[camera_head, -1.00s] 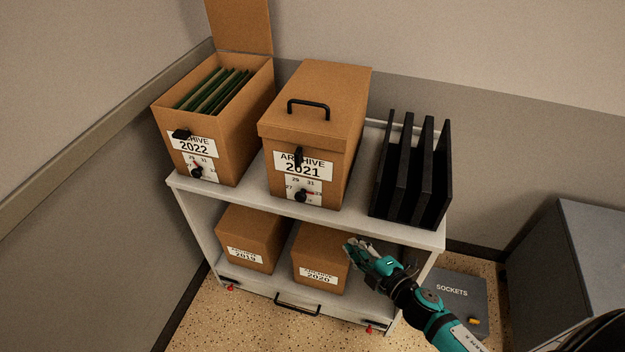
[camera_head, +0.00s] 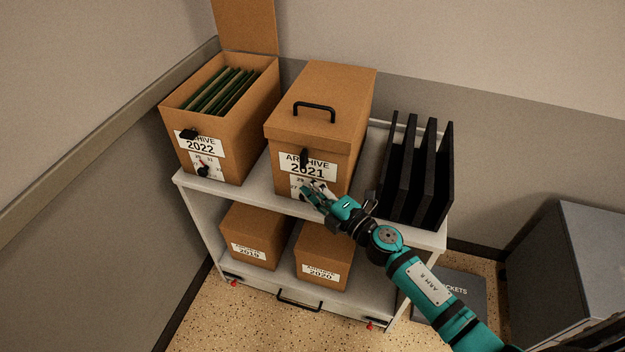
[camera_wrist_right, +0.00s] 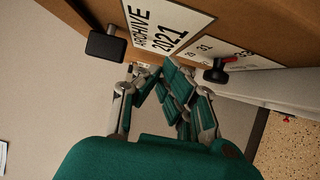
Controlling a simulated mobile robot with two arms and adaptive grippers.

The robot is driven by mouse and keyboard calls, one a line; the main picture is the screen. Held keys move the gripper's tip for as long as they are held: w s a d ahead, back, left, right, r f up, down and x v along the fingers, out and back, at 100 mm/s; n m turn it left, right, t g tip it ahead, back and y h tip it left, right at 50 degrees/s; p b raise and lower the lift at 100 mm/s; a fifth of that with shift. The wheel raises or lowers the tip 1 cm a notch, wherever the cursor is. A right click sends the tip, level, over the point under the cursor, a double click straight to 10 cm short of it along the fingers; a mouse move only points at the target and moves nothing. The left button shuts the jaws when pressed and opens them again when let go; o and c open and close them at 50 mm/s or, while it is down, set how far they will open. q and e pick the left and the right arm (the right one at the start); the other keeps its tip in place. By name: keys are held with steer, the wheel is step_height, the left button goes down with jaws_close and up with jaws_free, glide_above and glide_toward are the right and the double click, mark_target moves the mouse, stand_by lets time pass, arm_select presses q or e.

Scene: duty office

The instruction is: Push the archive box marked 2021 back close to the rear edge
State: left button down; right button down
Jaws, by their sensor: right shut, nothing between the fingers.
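The archive box marked 2021 (camera_head: 322,118) is a closed brown carton with a black lid handle, a black front latch and a white label. It stands on the top shelf between the 2022 box and the black dividers. My right gripper (camera_head: 308,190) is shut and empty, right at the lower front of this box, covering part of its dial label. In the right wrist view, the fingertips (camera_wrist_right: 150,72) are by the box front (camera_wrist_right: 262,20), close under the 2021 label; I cannot tell whether they touch it. My left gripper is not in view.
The open 2022 box (camera_head: 222,118) with green folders stands at left on the white shelf unit (camera_head: 258,185). Black dividers (camera_head: 418,170) stand at right. Boxes 2019 (camera_head: 252,236) and 2020 (camera_head: 324,256) sit on the lower shelf. A grey sockets box lies on the floor, partly behind my arm.

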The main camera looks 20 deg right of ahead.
mark_target(314, 164)
steer(key=shift+w+d, duration=0.3)
steer(key=shift+w, duration=0.6)
steer(key=w, duration=0.2)
steer(key=w+d+b, duration=0.1)
steer(key=w, duration=0.1)
steer(key=w+d, duration=0.1)
steer(key=w, duration=0.1)
steer(key=shift+w+d+b, duration=0.1)
steer(key=shift+w+b, duration=0.05)
steer(key=shift+b, duration=0.15)
steer(key=shift+r, duration=0.1)
steer(key=shift+s, duration=0.2)
